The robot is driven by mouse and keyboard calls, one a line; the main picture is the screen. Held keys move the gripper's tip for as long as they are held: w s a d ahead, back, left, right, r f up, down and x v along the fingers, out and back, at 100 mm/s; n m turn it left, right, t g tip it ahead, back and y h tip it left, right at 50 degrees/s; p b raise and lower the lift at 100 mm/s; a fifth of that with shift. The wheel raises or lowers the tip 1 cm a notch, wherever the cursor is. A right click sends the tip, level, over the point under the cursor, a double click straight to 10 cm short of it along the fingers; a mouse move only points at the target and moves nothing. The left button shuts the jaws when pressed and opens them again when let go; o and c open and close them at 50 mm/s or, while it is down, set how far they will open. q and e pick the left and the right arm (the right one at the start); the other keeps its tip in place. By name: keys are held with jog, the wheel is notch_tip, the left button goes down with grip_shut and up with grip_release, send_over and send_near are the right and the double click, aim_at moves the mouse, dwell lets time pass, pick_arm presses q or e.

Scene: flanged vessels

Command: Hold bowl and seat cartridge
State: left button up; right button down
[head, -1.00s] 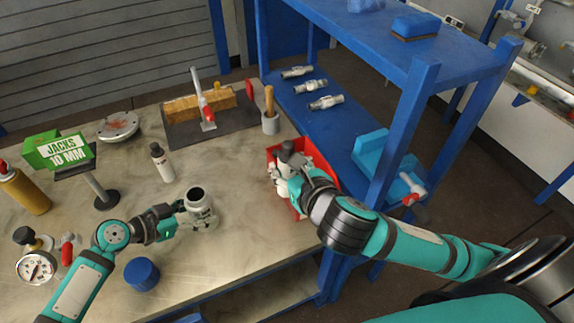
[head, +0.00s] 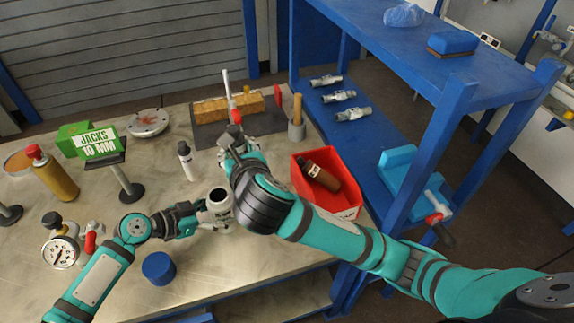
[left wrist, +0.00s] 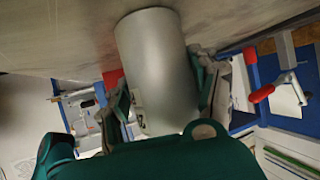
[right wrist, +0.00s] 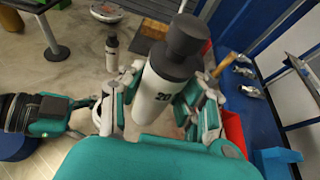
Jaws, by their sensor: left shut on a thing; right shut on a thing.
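The bowl (head: 217,207) is a pale grey cylinder with a dark open top, upright at the middle front of the bench. My left gripper (head: 193,219) is shut around its side; in the left wrist view the bowl (left wrist: 155,65) fills the space between the fingers. The cartridge (right wrist: 157,92) is white with a dark cap and the number 20, shown in the right wrist view. My right gripper (head: 236,152) is shut on it, beyond the bowl in the head view. My right arm hides part of the cartridge there. The cartridge is apart from the bowl's opening.
A red bin (head: 344,212) holding a brown bottle (head: 322,177) stands at right. A blue cylinder (head: 158,268) is in front of the bowl. A white bottle (head: 187,160), a gauge (head: 60,252) and a blue shelf rack (head: 439,120) surround the work area.

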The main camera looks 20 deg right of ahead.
jog(key=w+a+r, duration=0.1)
jog(key=a+r, duration=0.2)
jog(key=a, duration=0.3)
notch_tip(320, 180, down, 11)
jog(key=shift+w+f+n+y, duration=0.15)
jog(key=shift+f+n+y, duration=0.05)
jog(key=shift+n+y, duration=0.2)
pick_arm(q)
jog(key=shift+s, duration=0.1)
pick_arm(e)
jog(key=c, duration=0.9)
grip_release()
jog(key=shift+o, duration=0.2)
pick_arm(q)
jog(key=shift+f, duration=0.1)
pick_arm(e)
jog(key=s, duration=0.9)
jog(key=shift+s+d, duration=0.15)
jog(key=shift+d, duration=0.25)
